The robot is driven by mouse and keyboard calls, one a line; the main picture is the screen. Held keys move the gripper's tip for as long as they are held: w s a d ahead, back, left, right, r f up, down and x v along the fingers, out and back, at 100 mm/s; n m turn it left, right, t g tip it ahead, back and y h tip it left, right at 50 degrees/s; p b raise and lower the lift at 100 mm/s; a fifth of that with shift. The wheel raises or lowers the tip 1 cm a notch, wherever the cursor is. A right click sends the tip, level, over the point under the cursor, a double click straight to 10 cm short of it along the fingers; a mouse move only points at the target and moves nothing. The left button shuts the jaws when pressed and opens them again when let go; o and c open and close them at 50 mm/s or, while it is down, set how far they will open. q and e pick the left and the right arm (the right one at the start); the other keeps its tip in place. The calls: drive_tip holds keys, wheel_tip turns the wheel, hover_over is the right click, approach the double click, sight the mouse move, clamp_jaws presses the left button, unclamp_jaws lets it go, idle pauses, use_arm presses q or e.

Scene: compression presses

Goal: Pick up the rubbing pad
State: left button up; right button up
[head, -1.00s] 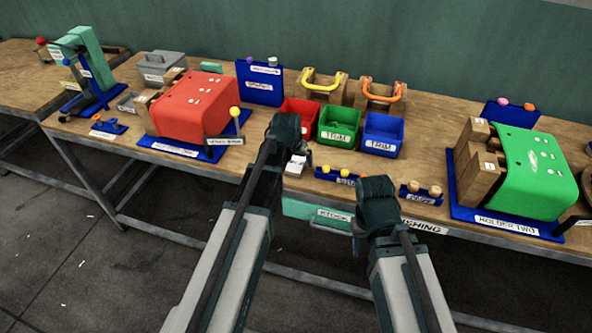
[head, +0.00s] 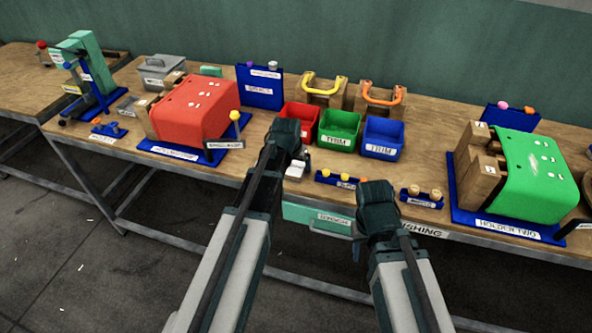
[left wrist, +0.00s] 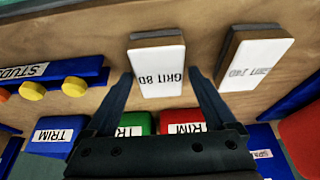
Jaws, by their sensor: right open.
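Two pads with white labelled faces and darker backs lie on the wooden bench in the left wrist view. The grit 80 pad (left wrist: 158,68) is between the two fingers of my left gripper (left wrist: 160,74), which are spread, one along each side. I see no clear sign that they squeeze it. The second pad (left wrist: 254,62) lies to its right, outside the fingers. In the head view a white pad (head: 296,170) shows just beside my left gripper's wrist, whose fingers are hidden there. My right gripper (head: 357,248) hangs off the bench's front edge, empty.
Red (head: 299,113), green (head: 339,129) and blue (head: 382,137) bins stand behind the pads. A small blue rack with yellow studs (head: 337,178) is close on the right. A red press holder (head: 195,110) is left, a green one (head: 537,170) right.

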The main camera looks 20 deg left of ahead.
use_arm(q)
drive_tip(key=c, duration=1.1)
drive_tip(key=shift+r, duration=0.2)
